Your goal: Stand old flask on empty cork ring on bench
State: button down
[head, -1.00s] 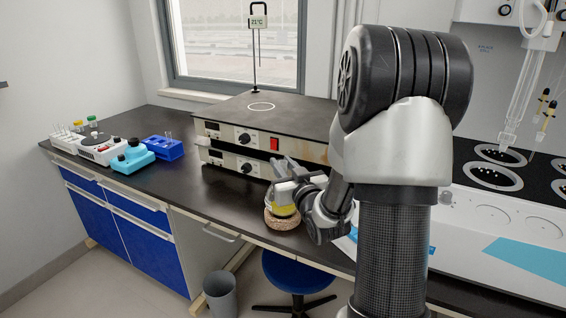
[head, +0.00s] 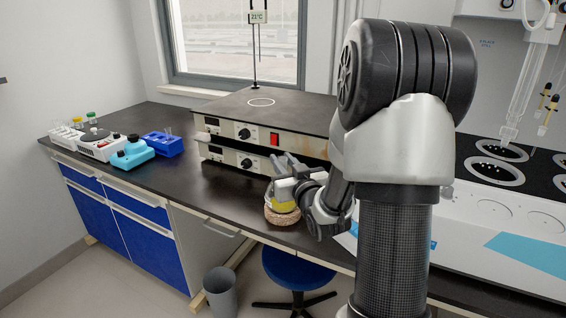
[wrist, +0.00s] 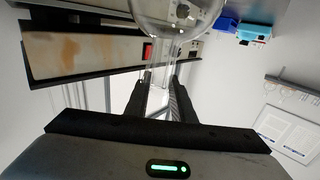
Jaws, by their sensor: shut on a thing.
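The old flask (head: 283,205) is a clear round flask with yellow liquid low in its bulb. In the head view it is upright at the cork ring (head: 282,218), a brown ring on the dark bench (head: 212,190) near its front edge. I cannot tell whether the bulb rests fully on the ring. My gripper (head: 286,177) is shut on the flask's neck, above the bulb. In the wrist view the clear bulb (wrist: 168,14) is at the top, and the neck runs down between the two dark fingers of my gripper (wrist: 162,92). My wrist partly hides the flask.
Stacked hotplate units (head: 255,140) stand close behind the flask. A blue rack (head: 164,146) and a cyan device (head: 132,153) are farther left. The bench between them and the ring is clear. A blue stool (head: 290,268) and a grey bin (head: 220,290) are below.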

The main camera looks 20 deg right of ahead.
jog(key=shift+f+b, duration=0.15)
jog(key=shift+b, duration=0.2)
jog(key=c, duration=1.4)
grip_release()
jog(key=shift+c, duration=0.2)
jog(key=shift+s+f, duration=0.1)
